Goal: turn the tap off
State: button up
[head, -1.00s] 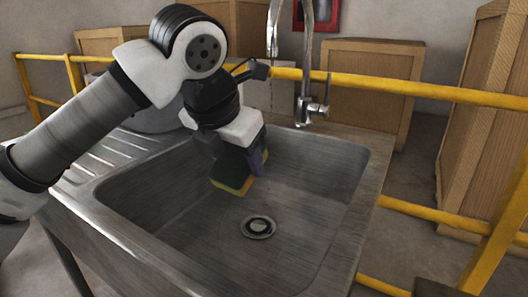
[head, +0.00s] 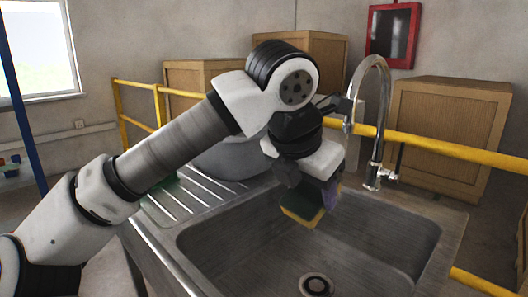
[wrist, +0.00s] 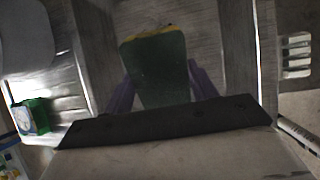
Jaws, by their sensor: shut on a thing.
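The chrome tap (head: 374,125) stands at the back edge of the sink, with a tall curved spout and a small lever (head: 388,174) low on its right side. I cannot tell whether water runs from it. My gripper (head: 325,195) is over the left back part of the basin, left of the tap and apart from its lever. It is shut on a green and yellow sponge (head: 303,208). In the wrist view the sponge (wrist: 157,70) sits between the two purple fingers.
The steel sink (head: 260,265) has a drain (head: 317,285) and a ribbed drainboard (head: 180,198) on its left. A grey rounded vessel (head: 225,160) stands behind my arm. A yellow rail (head: 450,151) runs behind the tap, with wooden crates (head: 452,130) beyond.

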aim_at(309, 192)
notch_tip(309, 192, up, 9)
jog(key=p, duration=0.7)
jog(key=shift+r+p, duration=0.1)
jog(key=shift+p, duration=0.2)
